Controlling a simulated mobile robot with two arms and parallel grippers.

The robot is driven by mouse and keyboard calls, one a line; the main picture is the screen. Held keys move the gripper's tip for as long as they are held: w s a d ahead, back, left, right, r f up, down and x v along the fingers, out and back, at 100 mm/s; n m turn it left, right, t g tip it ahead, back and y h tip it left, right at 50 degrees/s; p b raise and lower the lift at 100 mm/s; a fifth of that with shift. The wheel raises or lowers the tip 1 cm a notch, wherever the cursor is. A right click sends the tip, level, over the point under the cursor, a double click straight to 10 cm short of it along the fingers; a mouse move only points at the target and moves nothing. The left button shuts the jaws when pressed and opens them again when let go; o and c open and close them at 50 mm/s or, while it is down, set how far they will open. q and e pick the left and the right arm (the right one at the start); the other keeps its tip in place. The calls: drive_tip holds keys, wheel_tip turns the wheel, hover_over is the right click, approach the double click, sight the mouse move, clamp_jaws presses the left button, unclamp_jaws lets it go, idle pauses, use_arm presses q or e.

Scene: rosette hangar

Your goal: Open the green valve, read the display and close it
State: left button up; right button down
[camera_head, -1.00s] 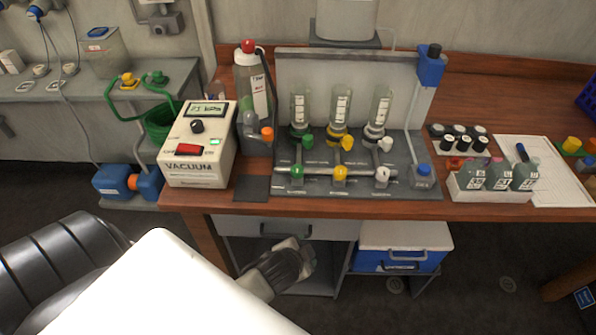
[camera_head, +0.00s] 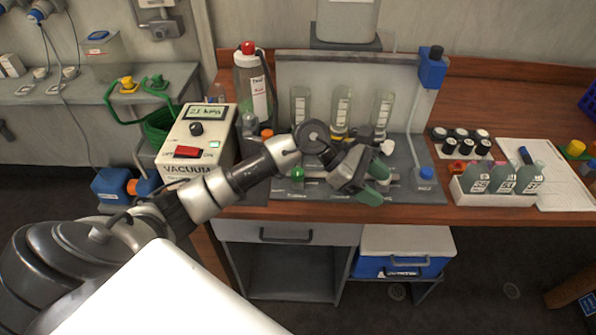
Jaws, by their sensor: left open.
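The manifold (camera_head: 425,185) stands on the wooden bench, with several upright clear cylinders above its valves. A green valve knob (camera_head: 297,174) shows at its front left, just right of my left forearm. My left gripper (camera_head: 375,183) is open, over the right front of the manifold, right of the green knob and apart from it. My wrist hides the upper green knob, and the gripper hides the front yellow and white knobs. The vacuum box (camera_head: 185,160) at left carries a small display (camera_head: 205,112) that seems to read 21 kPa. My right gripper is out of view.
A bottle with a red cap (camera_head: 253,90) stands behind the vacuum box. A rack of small bottles (camera_head: 500,192) and several black-capped vials (camera_head: 462,142) sit to the right. A blue cooler (camera_head: 405,250) is below the bench. Free bench lies behind the vials.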

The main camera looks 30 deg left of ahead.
use_arm(q)
drive_tip(key=w+a+f+m+g+y, duration=0.1)
drive_tip(key=a+m+g+y, duration=0.15)
drive_tip(key=a+y, duration=0.6)
wheel_tip(320, 180, up, 2)
drive_tip(key=m+y, duration=0.2)
drive_tip(key=y, duration=0.2)
hover_over(297, 172)
drive_tip(key=shift+h, duration=0.25)
wheel_tip(297, 172, down, 10)
drive_tip(key=shift+w+p, duration=0.1)
drive_tip(key=shift+p, duration=0.75)
drive_tip(key=shift+c, duration=0.3)
drive_tip(key=c, duration=0.9)
drive_tip(key=shift+o, duration=0.2)
